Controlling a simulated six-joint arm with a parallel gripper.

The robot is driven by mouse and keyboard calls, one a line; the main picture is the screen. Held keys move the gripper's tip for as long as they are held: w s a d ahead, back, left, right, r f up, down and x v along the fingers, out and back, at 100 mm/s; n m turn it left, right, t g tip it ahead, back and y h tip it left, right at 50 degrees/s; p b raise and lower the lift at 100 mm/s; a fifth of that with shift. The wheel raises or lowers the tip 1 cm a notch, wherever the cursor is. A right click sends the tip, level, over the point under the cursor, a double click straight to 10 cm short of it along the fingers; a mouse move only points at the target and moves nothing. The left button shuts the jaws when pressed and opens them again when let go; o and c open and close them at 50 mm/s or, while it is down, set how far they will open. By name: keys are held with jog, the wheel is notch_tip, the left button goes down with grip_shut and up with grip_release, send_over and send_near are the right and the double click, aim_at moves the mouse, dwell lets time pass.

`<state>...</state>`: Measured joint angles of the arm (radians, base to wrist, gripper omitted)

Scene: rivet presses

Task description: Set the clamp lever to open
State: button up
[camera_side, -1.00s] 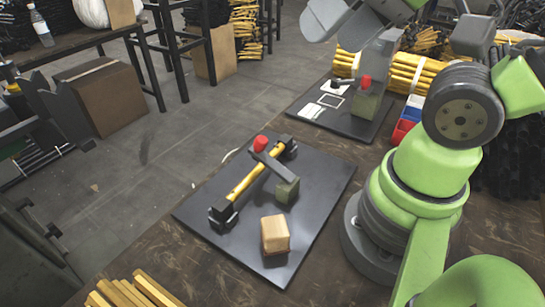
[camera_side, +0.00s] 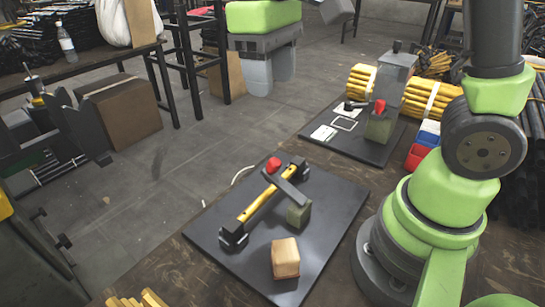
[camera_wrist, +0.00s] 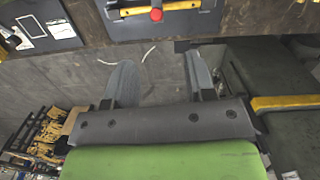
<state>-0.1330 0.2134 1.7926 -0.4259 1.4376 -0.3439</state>
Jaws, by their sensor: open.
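The clamp lever (camera_side: 288,188) is a dark grey bar with a red knob (camera_side: 273,164). It lies across a yellow bar with black ends (camera_side: 258,206), close to an olive-green block (camera_side: 299,214) on the near dark plate (camera_side: 330,208). The red knob (camera_wrist: 156,14) also shows at the top of the wrist view, where most of the lever cannot be made out. My gripper (camera_side: 270,88) is green and grey, high at the top of the side view and well apart from the lever. In the wrist view its fingers (camera_wrist: 160,66) are spread with nothing between them.
A wooden block (camera_side: 286,258) sits on the near plate's front part. A second dark plate (camera_side: 345,152) behind holds another red knob (camera_side: 379,106), a green block and a grey upright (camera_side: 396,75). Blue and red bins (camera_side: 422,146) stand beside it. Open floor lies left.

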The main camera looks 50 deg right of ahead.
aim_at(273, 160)
jog(key=f+g, duration=0.1)
jog(key=f, duration=0.4)
jog(key=f+n+g+h, duration=0.1)
jog(key=f, duration=0.4)
jog(key=d+f+g, duration=0.1)
jog(key=f, duration=0.5)
jog(key=shift+w+n+h, duration=0.25)
jog(key=shift+n+h, duration=0.05)
jog(key=shift+n, duration=0.1)
jog(key=shift+c, duration=0.2)
grip_shut()
